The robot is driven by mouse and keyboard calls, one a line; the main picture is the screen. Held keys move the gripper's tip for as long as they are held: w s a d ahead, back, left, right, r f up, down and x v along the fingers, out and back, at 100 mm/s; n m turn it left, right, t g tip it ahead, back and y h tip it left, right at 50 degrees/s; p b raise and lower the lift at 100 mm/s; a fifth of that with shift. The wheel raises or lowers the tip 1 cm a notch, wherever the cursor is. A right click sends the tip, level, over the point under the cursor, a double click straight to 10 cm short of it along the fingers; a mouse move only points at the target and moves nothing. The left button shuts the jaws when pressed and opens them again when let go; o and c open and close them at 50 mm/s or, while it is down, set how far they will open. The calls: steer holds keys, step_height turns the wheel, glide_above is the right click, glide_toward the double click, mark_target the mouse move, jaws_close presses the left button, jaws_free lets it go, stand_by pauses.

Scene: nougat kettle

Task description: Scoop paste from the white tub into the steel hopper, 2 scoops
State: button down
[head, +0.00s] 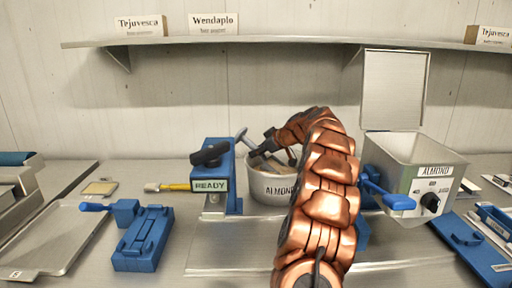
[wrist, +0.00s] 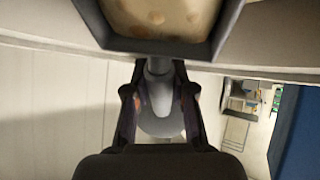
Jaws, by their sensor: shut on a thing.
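The white tub (head: 270,188), labelled ALMOND, stands on the bench at the centre, its right side hidden by my arm. My gripper (head: 267,142) is at the tub's mouth, shut on the grey scoop (head: 242,137), whose handle slants up to the left. In the wrist view my gripper (wrist: 158,105) holds the scoop's handle, and the dark-rimmed bowl (wrist: 205,50) shows pale paste (wrist: 165,15) with tan bits. I cannot tell whether the bowl touches the tub's contents. The steel hopper (head: 397,155), labelled ALMOND, stands to the right with its lid raised.
A blue stand (head: 222,170) with a READY sign is close left of the tub. A blue lever (head: 388,194) sticks out before the hopper. A blue fixture (head: 143,240) and a metal tray (head: 65,235) lie left. A shelf (head: 270,40) runs above.

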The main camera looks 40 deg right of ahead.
steer(key=shift+s+d+f+g+p, duration=0.15)
steer(key=shift+f+g+p, duration=0.3)
steer(key=shift+p, duration=1.15)
steer(key=shift+s+g+p, duration=0.15)
steer(key=shift+g+p, duration=0.1)
steer(key=shift+p, duration=0.4)
